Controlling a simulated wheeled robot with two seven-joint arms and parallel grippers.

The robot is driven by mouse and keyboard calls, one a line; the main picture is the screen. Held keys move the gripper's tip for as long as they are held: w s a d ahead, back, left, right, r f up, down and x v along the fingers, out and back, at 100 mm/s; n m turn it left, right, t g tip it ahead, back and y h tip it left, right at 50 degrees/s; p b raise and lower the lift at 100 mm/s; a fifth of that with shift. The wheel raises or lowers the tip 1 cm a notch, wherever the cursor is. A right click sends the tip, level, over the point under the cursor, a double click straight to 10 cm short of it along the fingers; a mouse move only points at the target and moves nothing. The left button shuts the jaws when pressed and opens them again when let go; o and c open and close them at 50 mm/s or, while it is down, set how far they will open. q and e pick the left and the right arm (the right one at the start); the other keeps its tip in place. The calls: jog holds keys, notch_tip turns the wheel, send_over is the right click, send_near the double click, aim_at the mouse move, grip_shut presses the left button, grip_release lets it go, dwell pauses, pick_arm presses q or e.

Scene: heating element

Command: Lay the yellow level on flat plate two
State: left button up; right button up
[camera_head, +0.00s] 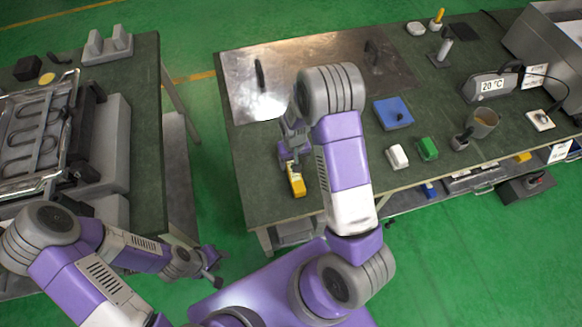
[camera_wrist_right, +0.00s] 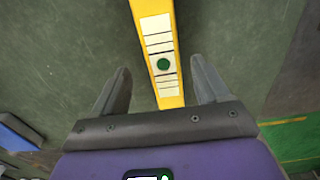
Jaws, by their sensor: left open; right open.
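The yellow level (camera_head: 296,183) lies on the green bench top near its front left edge. In the right wrist view the level (camera_wrist_right: 158,50) shows a pale marked face with a dark green dot, and its near end lies between the two open fingers. My right gripper (camera_head: 291,160) is open over the level's far end, partly hidden by its own arm. In the wrist view, the right gripper (camera_wrist_right: 162,85) has a gap on both sides of the level. My left gripper (camera_head: 212,270) is open and empty, low between the benches. A flat metal plate (camera_head: 240,88) lies at the back; no number is readable.
A 20 °C device (camera_head: 488,86) is farther right. The left bench (camera_head: 146,120) holds a heating element rack (camera_head: 35,130).

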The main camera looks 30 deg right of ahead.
jog(key=f+b, duration=0.2)
jog(key=f, duration=0.3)
jog(key=shift+a+f, duration=0.15)
jog(key=shift+a, duration=0.05)
jog(key=shift+w, duration=0.1)
jog(key=c, duration=1.3)
